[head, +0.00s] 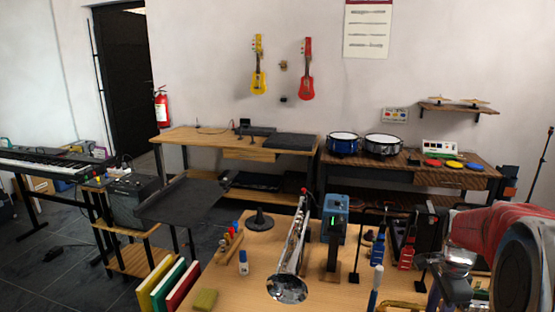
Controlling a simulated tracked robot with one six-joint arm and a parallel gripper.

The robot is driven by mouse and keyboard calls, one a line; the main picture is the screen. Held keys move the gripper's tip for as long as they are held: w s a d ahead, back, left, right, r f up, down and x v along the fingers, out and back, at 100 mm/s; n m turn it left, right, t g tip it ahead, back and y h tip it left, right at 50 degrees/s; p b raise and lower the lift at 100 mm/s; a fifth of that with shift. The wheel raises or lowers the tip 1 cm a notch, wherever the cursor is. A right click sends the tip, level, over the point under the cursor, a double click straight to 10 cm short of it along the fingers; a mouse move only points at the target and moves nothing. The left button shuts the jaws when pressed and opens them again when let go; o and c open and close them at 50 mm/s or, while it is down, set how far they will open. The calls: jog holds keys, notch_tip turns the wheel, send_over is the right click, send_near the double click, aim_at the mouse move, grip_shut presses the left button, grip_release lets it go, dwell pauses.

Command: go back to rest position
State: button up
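My arm comes in at the lower right, with a red section and a dark round joint. My gripper (450,288) hangs at its left end, over the right part of the front wooden table (225,284). It is small and partly cut by the frame's lower edge, so I cannot tell whether its fingers are open or shut, or whether it holds anything. Left of it on the table, a silver trumpet (293,250) stands tilted with its bell towards me. A blue and black device (335,232) stands beside the trumpet.
Black and red stands (406,245) crowd the table near my gripper. A brass instrument (402,307) lies at the lower edge. Drums (343,143) stand on the back bench.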

jog(key=s+a+r+n+t, duration=0.2)
jog(key=s+a+r+n, duration=0.4)
jog(key=s+a+n, duration=0.3)
jog(key=s+a+r+n+t, duration=0.3)
jog(key=s+a+r+n, duration=0.2)
jog(key=s+a+n, duration=0.4)
jog(key=a+n, duration=0.1)
jog(key=a, duration=0.4)
jog(key=shift+a+r+n+t, duration=0.3)
jog(key=shift+r+n, duration=0.05)
jog(key=shift+n, duration=0.05)
